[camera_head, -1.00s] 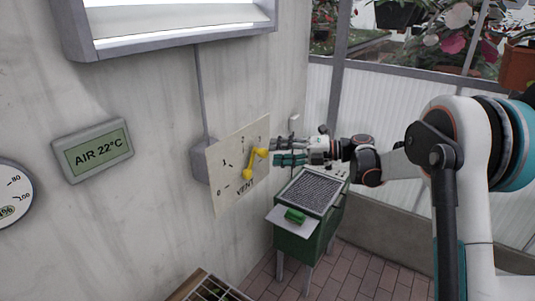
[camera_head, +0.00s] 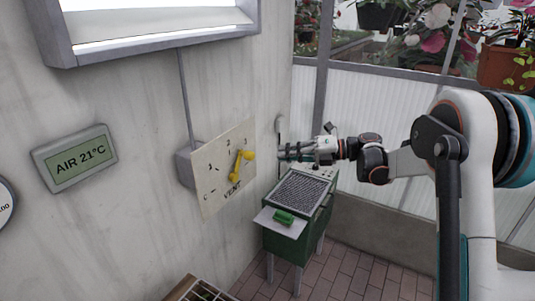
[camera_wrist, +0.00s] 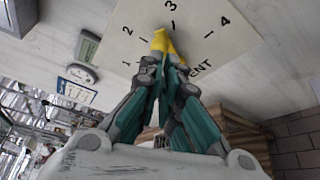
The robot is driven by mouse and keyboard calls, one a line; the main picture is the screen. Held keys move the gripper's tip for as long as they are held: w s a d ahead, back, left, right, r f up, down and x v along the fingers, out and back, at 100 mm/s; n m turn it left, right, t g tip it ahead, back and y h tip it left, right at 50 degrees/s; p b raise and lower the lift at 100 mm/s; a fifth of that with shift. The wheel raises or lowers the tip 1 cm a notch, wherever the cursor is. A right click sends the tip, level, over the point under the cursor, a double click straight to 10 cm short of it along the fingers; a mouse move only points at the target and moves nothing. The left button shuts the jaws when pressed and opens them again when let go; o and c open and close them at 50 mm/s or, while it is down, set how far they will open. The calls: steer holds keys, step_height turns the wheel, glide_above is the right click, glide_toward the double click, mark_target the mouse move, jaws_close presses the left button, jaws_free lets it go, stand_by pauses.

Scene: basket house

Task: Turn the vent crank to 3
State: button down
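The yellow vent crank (camera_head: 235,172) is on a pale dial panel (camera_head: 215,185) marked VENT on the wall.
A green cabinet (camera_head: 290,235) with a grey mesh top and a green block (camera_head: 283,217) stands below my gripper. A display (camera_head: 75,158) reading AIR 21°C hangs left on the wall. A window frame (camera_head: 160,50) is above. Brick floor is clear at the right.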

steer(key=a+n, duration=0.1)
steer(key=n, duration=0.2)
steer(key=n+t+h+p, duration=0.25)
steer(key=n+t, duration=0.25)
steer(key=n, duration=2)
glide_toward(248, 154)
steer(key=a+r, duration=0.1)
steer(key=a, duration=0.1)
steer(key=s+r+n+t+h+p, duration=0.15)
steer(key=s+n, duration=0.25)
steer(key=n, duration=0.9)
steer(key=s+r+n+t+p, duration=0.15)
steer(key=s+n, duration=0.25)
steer(key=n, duration=0.8)
steer(key=shift+t, duration=0.4)
steer(key=shift+w+a+f+b, duration=0.35)
steer(key=shift+w+a+f, duration=0.35)
steer(key=shift+w+a, duration=0.6)
steer(key=shift+w+a+f+b, duration=0.3)
steer(key=shift+w+a+f, duration=0.5)
steer(key=shift+w, duration=0.9)
steer(key=shift+w+a+f+b, duration=0.35)
steer(key=shift+w+a+f, duration=0.3)
steer(key=shift+w+a, duration=0.65)
steer(key=shift+w+d, duration=0.25)
